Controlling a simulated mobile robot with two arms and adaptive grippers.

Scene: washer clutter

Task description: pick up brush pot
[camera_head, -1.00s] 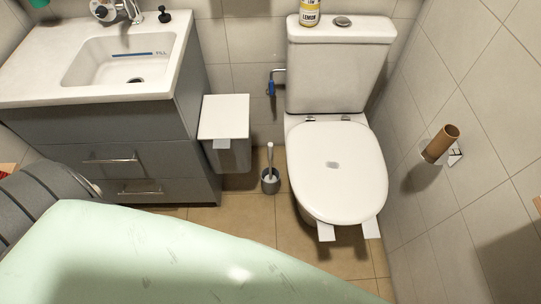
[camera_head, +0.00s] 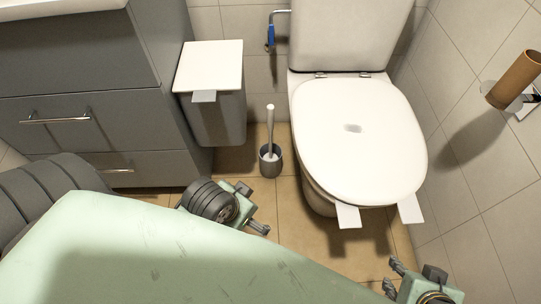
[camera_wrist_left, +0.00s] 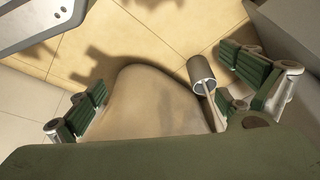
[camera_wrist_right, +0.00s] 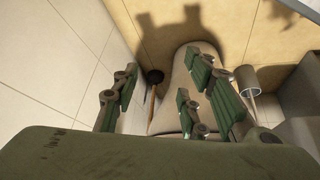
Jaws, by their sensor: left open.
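The brush pot (camera_head: 270,166) is a small dark grey cup on the tiled floor. A white-handled toilet brush (camera_head: 269,130) stands in it. The pot also shows in the left wrist view (camera_wrist_left: 201,70), near the right-hand finger, and in the right wrist view (camera_wrist_right: 246,77), right of the fingers. My left gripper (camera_head: 254,208) is open and empty, in front of the pot in the head view and apart from it. My right gripper (camera_head: 408,278) is open and empty at the lower right, away from the pot.
The white toilet (camera_head: 360,150) stands close on the pot's right. A grey bin (camera_head: 221,118) with a white lid is on its left, beside the grey cabinet (camera_head: 75,135). A paper-roll tube (camera_head: 516,78) hangs on the right wall.

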